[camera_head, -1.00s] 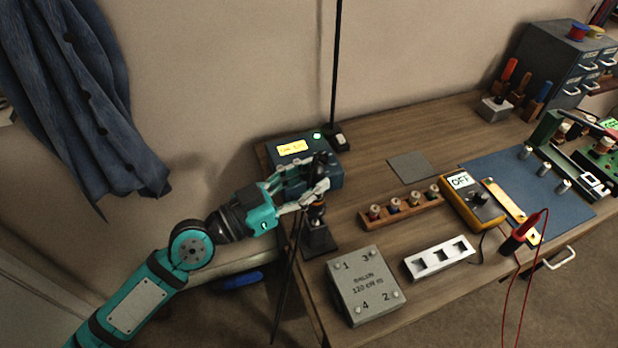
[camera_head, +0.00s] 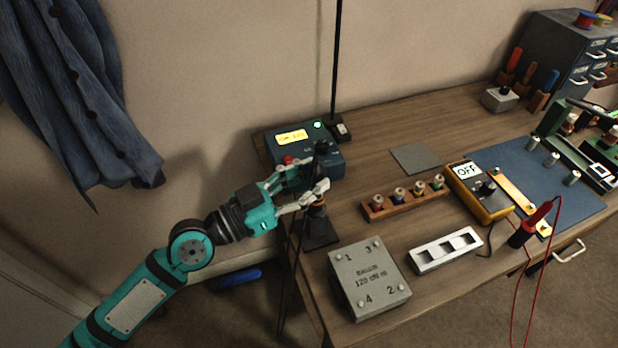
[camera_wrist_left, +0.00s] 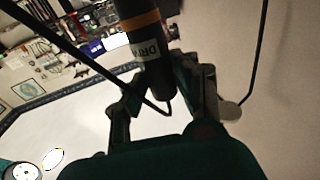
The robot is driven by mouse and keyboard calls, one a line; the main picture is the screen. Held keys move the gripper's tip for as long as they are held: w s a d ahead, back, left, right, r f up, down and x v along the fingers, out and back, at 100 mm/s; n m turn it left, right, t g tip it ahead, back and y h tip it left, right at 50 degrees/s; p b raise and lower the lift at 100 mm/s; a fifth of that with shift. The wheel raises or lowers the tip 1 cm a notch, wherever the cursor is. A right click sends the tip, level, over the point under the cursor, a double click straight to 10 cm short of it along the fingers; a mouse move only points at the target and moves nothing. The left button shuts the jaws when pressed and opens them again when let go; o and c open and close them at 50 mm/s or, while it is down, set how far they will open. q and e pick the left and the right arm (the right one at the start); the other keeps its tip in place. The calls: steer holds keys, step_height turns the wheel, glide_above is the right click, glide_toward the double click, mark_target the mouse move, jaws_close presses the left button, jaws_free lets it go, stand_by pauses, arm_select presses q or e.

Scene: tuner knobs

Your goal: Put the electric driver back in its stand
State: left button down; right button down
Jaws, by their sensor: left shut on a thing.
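The electric driver is a dark upright cylinder with an orange band; its dark top (camera_head: 320,150) shows above my left gripper's fingers in the head view. My left gripper (camera_head: 303,190) is shut on the driver. In the left wrist view the driver (camera_wrist_left: 147,50) shows its orange band and part of a white label, between the fingers. The stand (camera_head: 319,236) has a dark square base near the bench's left edge, directly below the driver. Whether the driver's lower end is inside the stand or just above it I cannot tell. My right gripper is not in view.
A grey torque block (camera_head: 368,285), a white slotted holder (camera_head: 444,251), a knob rack (camera_head: 405,203) and a yellow meter (camera_head: 478,195) lie to the right. A thin black pole (camera_head: 336,60) rises behind.

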arm_select(q)
steer(key=c, duration=0.9)
jaws_free()
steer(key=shift+v, duration=6)
